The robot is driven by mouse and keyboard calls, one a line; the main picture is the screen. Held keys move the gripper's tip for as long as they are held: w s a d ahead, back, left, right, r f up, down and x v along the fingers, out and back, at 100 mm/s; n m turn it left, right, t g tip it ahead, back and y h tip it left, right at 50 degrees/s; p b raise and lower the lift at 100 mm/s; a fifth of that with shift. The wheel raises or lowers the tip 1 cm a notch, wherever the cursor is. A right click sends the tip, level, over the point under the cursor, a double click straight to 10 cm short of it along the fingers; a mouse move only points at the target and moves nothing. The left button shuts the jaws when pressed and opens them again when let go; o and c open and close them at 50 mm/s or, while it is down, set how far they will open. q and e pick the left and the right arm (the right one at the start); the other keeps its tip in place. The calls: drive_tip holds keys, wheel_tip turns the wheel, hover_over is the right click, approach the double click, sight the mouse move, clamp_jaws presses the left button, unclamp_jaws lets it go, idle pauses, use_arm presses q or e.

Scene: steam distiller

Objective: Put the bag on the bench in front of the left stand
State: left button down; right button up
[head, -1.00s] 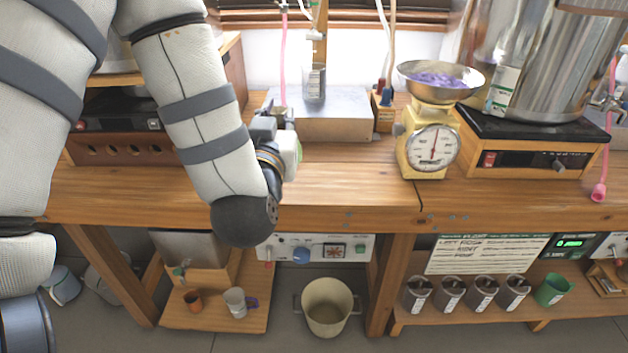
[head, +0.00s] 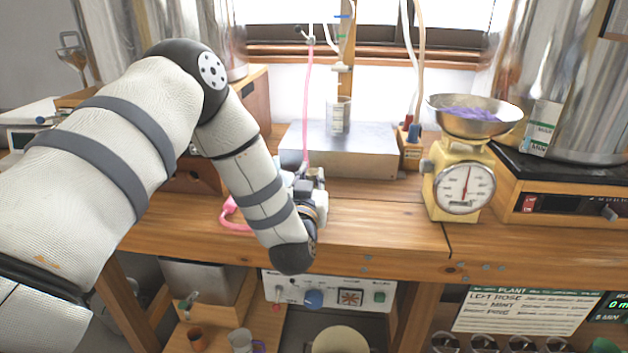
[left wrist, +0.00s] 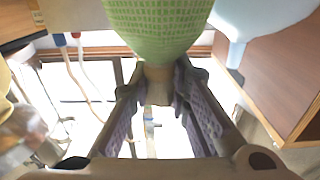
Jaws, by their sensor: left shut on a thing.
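In the left wrist view a green textured bag (left wrist: 155,28) hangs at the top of the picture, its narrow neck between the fingers. My left gripper (left wrist: 162,75) is shut on that neck. In the head view my left gripper (head: 310,182) is over the bench (head: 385,222), partly hidden by my forearm, and the bag is hidden there. The left stand (head: 194,178), a wooden box, is left of the gripper and mostly behind my arm. It seems to show in the left wrist view too, as a wooden box (left wrist: 272,62). My right gripper is out of view.
A yellow scale (head: 462,185) with a purple-filled bowl is to the right. The bench front between gripper and scale is clear.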

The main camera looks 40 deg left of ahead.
use_arm(q)
drive_tip(key=shift+r, duration=0.2)
drive_tip(key=shift+f, duration=0.15)
drive_tip(key=c, duration=1.5)
unclamp_jaws()
